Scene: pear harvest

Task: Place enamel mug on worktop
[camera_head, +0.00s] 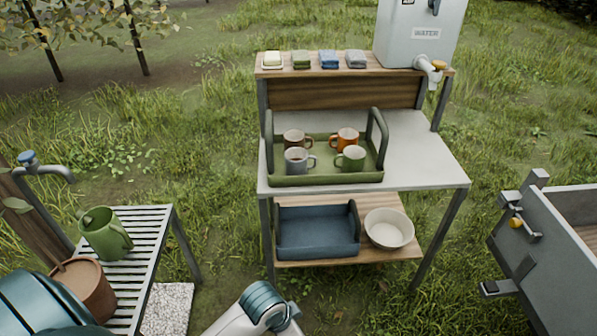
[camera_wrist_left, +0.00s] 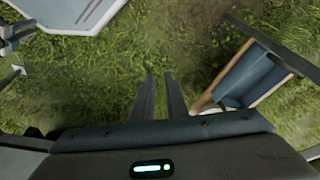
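Several mugs stand upright in a green handled tray (camera_head: 325,180) on the worktop (camera_head: 425,150): a brown mug (camera_head: 297,140), an orange mug (camera_head: 345,139), a grey mug (camera_head: 296,160) and a green mug (camera_head: 352,158). I cannot tell which of them is enamel. My left gripper (camera_wrist_left: 160,76) shows in the left wrist view with a narrow gap between its fingers. Grass shows in the gap, and nothing is held. Neither gripper shows in the head view; only parts of my arms show at its bottom edge.
Bare worktop lies right of the tray. A water tank (camera_head: 418,35) with a tap stands behind. A blue tray (camera_head: 317,235) and white bowl (camera_head: 389,228) sit on the lower shelf. A slatted bench (camera_head: 150,240) holds a green jug (camera_head: 105,234). A grey cart (camera_head: 545,250) stands right.

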